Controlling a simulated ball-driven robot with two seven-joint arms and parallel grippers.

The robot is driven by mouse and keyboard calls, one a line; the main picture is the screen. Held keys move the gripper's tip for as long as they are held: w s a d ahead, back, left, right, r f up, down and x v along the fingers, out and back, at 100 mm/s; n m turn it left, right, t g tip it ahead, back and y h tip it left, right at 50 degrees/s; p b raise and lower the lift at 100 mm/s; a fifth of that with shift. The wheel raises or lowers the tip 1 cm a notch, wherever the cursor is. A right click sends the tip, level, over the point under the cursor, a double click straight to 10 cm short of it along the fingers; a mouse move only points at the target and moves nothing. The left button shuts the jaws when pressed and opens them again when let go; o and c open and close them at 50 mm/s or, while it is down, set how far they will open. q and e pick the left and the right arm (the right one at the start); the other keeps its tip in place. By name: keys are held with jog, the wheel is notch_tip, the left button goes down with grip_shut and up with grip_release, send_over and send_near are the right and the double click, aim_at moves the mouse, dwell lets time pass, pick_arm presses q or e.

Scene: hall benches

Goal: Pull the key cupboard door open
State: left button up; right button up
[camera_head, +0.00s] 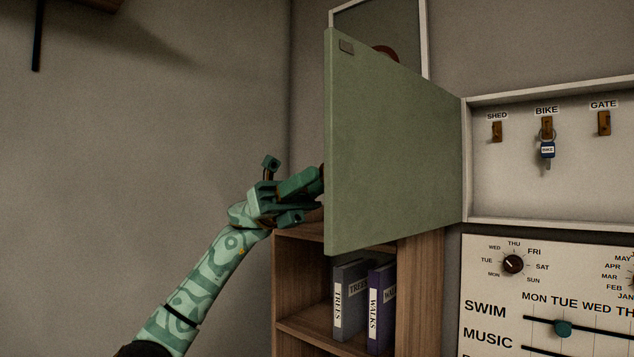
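The green key cupboard door (390,150) stands swung wide open, hinged at the cupboard's left side, with its inner face towards me. The cupboard (520,190) is white inside, with hooks labelled SHED, BIKE and GATE. My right gripper is out of view.
A wooden shelf (420,270) with binders marked TREES (350,300) and WALKS (381,310) stands below the door. A white planner board (545,300) with a dial and sliders is below the cupboard.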

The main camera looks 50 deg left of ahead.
pick_arm(q)
jog(key=shift+o, duration=0.5)
jog(key=shift+d, duration=0.1)
jog(key=v, duration=1.6)
jog(key=shift+a, duration=0.25)
jog(key=shift+r, duration=0.1)
